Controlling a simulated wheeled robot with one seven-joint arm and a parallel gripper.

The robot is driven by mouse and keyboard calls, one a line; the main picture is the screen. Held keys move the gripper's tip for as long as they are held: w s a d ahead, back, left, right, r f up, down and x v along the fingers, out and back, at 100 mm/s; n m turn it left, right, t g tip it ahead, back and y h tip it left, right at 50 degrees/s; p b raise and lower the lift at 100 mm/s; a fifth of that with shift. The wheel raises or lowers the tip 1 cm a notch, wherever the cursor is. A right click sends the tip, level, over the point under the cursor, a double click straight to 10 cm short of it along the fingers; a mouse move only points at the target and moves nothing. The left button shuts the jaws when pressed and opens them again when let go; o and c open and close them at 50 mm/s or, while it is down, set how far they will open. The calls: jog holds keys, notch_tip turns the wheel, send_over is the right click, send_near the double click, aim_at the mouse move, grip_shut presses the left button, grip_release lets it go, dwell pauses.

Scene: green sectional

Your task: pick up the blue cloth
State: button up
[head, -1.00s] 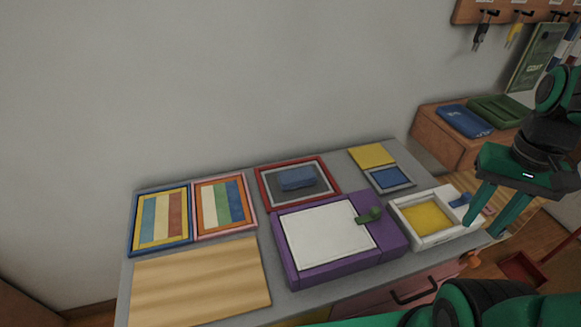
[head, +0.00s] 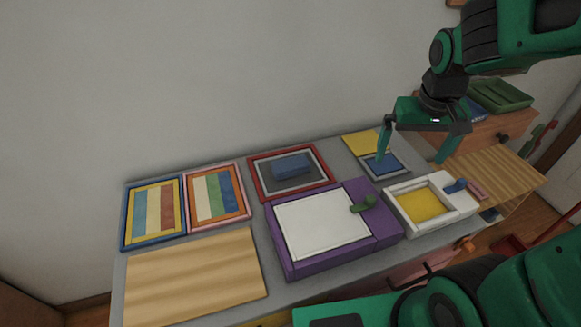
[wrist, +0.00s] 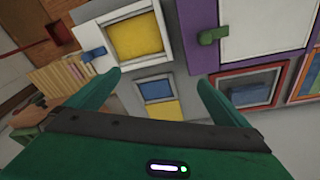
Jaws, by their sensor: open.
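My gripper (head: 410,160) is open and empty above the right part of the grey counter. In the head view its left fingertip overlaps a flat blue square in a grey frame (head: 386,166). In the wrist view this blue square (wrist: 155,89) lies between and beyond the fingers (wrist: 158,78), apart from them. A thicker blue folded-looking piece (head: 292,165) lies on the dark board in the red frame, left of my gripper. It is partly visible in the wrist view (wrist: 246,93). I cannot tell for certain which blue piece is the cloth.
A purple box with a white top (head: 322,222) and green knob, and a white box with a yellow inset (head: 423,206), stand in front. A yellow square (head: 361,143) lies behind. Striped frames (head: 153,213) and a wooden board are left. The wall is behind.

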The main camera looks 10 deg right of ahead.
jog(key=w+a+f+n+t, duration=0.1)
jog(key=w+a+f+n, duration=0.1)
jog(key=w+a, duration=0.6)
jog(key=n+t+y, duration=0.1)
jog(key=n+y, duration=0.1)
jog(key=n, duration=0.1)
send_near(291, 164)
jog(key=x, duration=0.3)
jog(key=shift+s+f, duration=0.15)
jog(key=shift+x, duration=2.9)
jog(key=c, duration=0.9)
